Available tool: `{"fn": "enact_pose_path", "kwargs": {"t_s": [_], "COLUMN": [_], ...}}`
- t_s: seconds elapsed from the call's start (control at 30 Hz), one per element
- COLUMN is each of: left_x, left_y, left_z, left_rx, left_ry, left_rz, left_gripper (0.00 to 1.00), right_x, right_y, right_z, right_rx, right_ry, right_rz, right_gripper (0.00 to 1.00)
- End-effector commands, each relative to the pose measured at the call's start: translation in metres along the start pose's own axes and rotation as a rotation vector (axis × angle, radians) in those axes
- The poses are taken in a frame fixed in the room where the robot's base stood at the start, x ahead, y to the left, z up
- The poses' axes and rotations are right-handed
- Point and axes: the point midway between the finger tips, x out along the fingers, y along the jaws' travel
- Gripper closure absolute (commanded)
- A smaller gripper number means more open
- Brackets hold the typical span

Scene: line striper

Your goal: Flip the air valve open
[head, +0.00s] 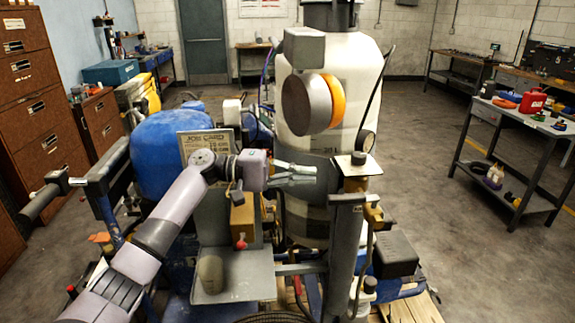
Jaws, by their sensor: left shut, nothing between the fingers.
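My left gripper (312,173) reaches in from the left on its purple-grey arm. Its fingers are shut and empty, pointing right in front of the white tank (330,150). No part is clearly recognisable as the air valve. A brass-yellow fitting (374,213) sits on the grey post, to the right of and below the gripper. A red ball knob (240,244) shows under a brown box (242,215), below and left of the gripper. I cannot tell whether either belongs to the valve or how it is set. My right gripper is not in view.
The line striper has a blue tank (170,150), a job card plate (207,143), a black handle grip (40,203) and a grey upright post (343,240) close to the gripper. A workbench (520,118) stands at right. The floor between is clear.

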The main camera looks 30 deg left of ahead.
Motion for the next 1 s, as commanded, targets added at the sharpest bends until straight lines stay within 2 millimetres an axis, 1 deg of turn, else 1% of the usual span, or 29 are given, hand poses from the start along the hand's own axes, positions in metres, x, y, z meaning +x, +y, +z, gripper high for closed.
{"fn": "enact_pose_path", "kwargs": {"t_s": [0.03, 0.17, 0.3, 0.5, 0.7, 1.0], "left_x": [0.012, 0.04, 0.043, 0.047, 0.048, 0.049], "left_y": [0.006, 0.007, 0.003, 0.002, 0.0, 0.0], "left_z": [0.001, 0.001, 0.02, 0.035, 0.039, 0.039], "left_rx": [0.0, 0.0, 0.0, 0.001, 0.001, 0.001], "left_ry": [-0.003, -0.002, -0.001, 0.001, 0.0, 0.0], "left_rz": [0.001, 0.002, -0.003, -0.001, 0.0, 0.0], "left_gripper": [1.0, 1.0, 1.0, 1.0, 1.0, 1.0], "right_x": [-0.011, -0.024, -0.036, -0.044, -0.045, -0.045], "right_y": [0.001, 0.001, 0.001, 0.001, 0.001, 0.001], "right_z": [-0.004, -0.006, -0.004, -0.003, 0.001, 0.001], "right_rx": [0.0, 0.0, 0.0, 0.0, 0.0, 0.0], "right_ry": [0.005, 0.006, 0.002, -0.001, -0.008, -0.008], "right_rz": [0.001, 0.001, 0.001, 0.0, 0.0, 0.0], "right_gripper": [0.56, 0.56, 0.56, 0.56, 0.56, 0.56]}}
